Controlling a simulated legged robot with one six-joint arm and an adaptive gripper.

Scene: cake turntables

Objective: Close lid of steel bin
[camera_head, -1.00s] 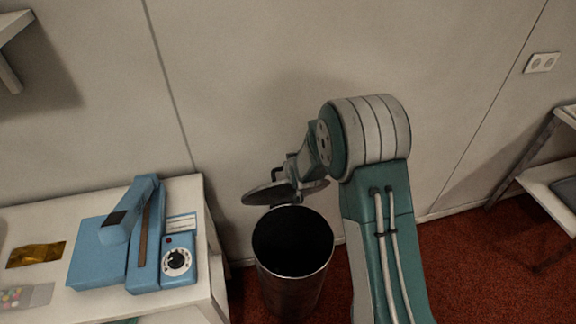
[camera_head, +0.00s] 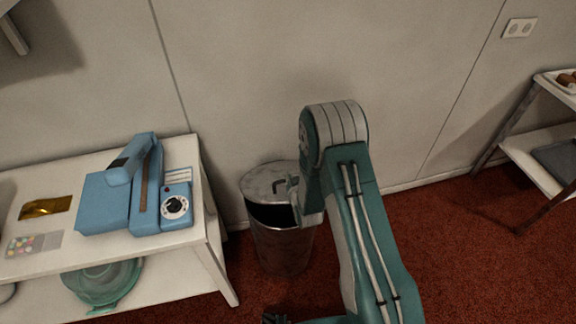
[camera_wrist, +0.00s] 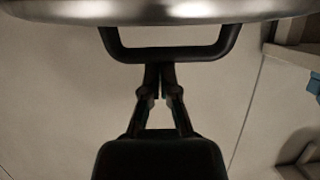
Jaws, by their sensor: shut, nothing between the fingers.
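The steel bin (camera_head: 282,250) stands on the red carpet between the white table and my arm. Its round lid (camera_head: 262,180) is tilted over the bin's back part, and a dark opening shows below its front edge. In the wrist view the lid's shiny edge (camera_wrist: 170,10) crosses the top, with a black handle (camera_wrist: 225,42) hanging below it. My gripper (camera_wrist: 160,68) is shut and empty, its fingertips at the middle of the handle's bar. I cannot tell whether they touch it. In the head view my arm hides part of the bin's right side and the fingertips.
A white table (camera_head: 215,215) stands close at the bin's left, with a blue device (camera_head: 140,195) on top and a green bowl (camera_head: 102,282) on its lower shelf. The wall is just behind. A shelf rack (camera_head: 530,165) stands far right, with open carpet between.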

